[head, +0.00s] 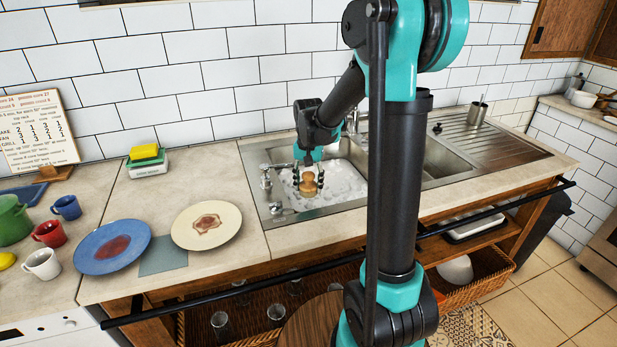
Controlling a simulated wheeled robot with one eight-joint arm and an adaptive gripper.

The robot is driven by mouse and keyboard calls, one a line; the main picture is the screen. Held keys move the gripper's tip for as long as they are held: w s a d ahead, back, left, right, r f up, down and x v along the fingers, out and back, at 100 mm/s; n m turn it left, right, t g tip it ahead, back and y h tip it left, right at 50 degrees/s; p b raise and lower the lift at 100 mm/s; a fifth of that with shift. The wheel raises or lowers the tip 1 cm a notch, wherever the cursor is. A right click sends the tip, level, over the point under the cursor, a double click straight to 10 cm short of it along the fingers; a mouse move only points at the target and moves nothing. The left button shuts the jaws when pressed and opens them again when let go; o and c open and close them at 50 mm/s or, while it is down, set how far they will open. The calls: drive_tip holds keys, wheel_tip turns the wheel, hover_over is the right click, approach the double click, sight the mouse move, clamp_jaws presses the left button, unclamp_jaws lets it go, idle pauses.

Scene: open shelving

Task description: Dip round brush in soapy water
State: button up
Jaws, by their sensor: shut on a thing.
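The round brush (308,179) has a light wooden, knobbed body and is held over the left sink basin. My gripper (308,182) points down and is shut on the brush, with dark fingers on either side of it. White soapy water (342,178) with foam fills the left basin of the metal sink (272,216). The brush's lower end is at or just above the foam; I cannot tell whether it touches. The bristles are hard to make out.
A stained cream plate (232,218) and a stained blue plate (88,262) lie on the counter at left. Cups and a green pot (12,222) are farther left. A yellow-green sponge (146,154) sits by the wall. A metal cup (477,112) stands on the right drainboard.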

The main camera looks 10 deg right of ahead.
sight(308, 173)
drive_tip(key=shift+f, duration=5.45)
drive_tip(key=shift+r, duration=9.5)
drive_tip(key=shift+s, duration=0.1)
